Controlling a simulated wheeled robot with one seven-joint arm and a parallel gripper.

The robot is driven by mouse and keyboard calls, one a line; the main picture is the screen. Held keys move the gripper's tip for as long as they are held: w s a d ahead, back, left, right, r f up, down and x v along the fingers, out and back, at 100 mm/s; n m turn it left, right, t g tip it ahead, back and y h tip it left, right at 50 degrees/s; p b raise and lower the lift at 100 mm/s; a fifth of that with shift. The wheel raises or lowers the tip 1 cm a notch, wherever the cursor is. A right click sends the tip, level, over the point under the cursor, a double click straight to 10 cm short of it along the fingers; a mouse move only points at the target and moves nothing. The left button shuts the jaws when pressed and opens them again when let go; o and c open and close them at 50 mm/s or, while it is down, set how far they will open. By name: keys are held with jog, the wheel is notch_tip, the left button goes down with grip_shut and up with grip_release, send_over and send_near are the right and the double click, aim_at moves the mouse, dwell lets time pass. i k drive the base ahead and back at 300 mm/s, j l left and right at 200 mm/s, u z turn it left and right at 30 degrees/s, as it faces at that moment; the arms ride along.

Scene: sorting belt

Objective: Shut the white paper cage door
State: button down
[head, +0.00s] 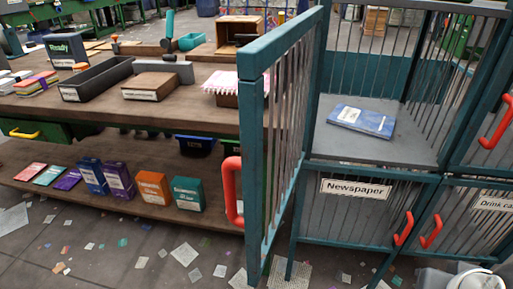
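A teal barred cage door (256,150) stands swung open toward me in the middle of the head view. Its red handle (232,192) is on the door's near left edge. The door's far edge meets the left post of an upper cage. That cage's grey floor (330,110) bears a flat blue pack (361,121). No white paper label is readable on this cage or door. My gripper is not in view; a white piece of my arm shows at the bottom right.
Below is a shut cage labelled Newspaper (355,188), with a red handle (404,228). A shut drink-can cage (488,218) stands to its right. A wooden workbench (60,105) with trays and boxes lies left of the open door. Paper scraps litter the floor.

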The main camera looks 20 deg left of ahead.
aim_at(255, 58)
jog(key=k+j, duration=0.1)
jog(key=j, duration=0.3)
jog(key=k+j, duration=0.1)
jog(key=j, duration=0.25)
jog(key=k+j, duration=0.15)
jog(key=j, duration=0.25)
jog(key=k+j, duration=0.1)
jog(key=j, duration=0.3)
